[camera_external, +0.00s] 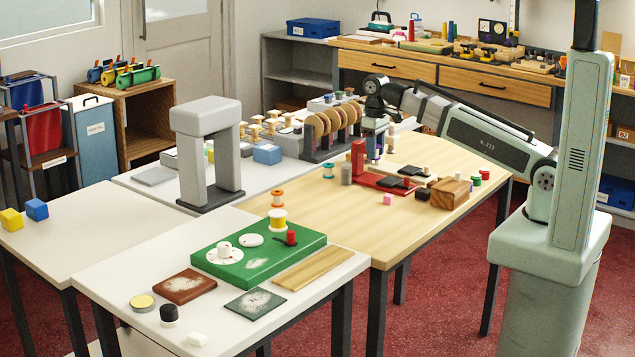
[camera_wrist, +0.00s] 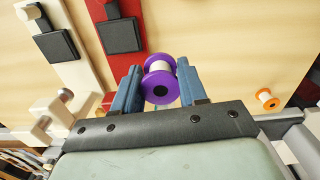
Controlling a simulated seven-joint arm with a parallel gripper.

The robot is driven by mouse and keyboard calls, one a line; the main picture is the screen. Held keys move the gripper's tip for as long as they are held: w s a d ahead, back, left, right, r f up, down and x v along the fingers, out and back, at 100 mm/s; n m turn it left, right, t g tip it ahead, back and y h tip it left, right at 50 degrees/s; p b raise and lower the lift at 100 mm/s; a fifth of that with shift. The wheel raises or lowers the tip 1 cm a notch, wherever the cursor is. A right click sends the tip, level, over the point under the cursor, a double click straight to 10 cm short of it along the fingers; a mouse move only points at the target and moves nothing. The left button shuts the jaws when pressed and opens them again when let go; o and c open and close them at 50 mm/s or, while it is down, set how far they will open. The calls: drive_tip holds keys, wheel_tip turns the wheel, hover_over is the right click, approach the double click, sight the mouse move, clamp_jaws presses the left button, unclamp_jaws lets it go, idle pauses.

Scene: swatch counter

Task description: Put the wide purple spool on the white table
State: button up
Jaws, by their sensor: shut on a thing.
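The purple spool (camera_wrist: 159,80) sits between the two blue fingers of my gripper (camera_wrist: 158,88) in the wrist view. It has purple flanges and a pale core, and its dark centre hole faces the camera. In the external view my gripper (camera_external: 375,148) hangs over the wooden table (camera_external: 330,215), near the red stand (camera_external: 359,160), with a bit of purple between its fingers. White tabletops lie to the left: a front one (camera_external: 115,280), a left one (camera_external: 75,235) and a back one (camera_external: 150,197). The frames do not tell which is meant.
The front white table carries a green board (camera_external: 215,262), a brown pad (camera_external: 184,286) and small pots. A grey arch (camera_external: 185,130) stands on the back white table. An orange spool (camera_external: 277,198) and a teal spool (camera_external: 328,171) stand on the wooden table, with several small blocks right of the stand.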

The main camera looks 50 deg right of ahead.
drive_tip(key=shift+d, duration=1.95)
drive_tip(key=m, duration=0.3)
hover_over(368, 197)
drive_tip(key=shift+f, duration=0.7)
drive_tip(key=shift+s+f, duration=0.1)
drive_tip(key=shift+f, duration=4.8)
drive_tip(key=shift+f, duration=0.1)
drive_tip(key=o, duration=1.1)
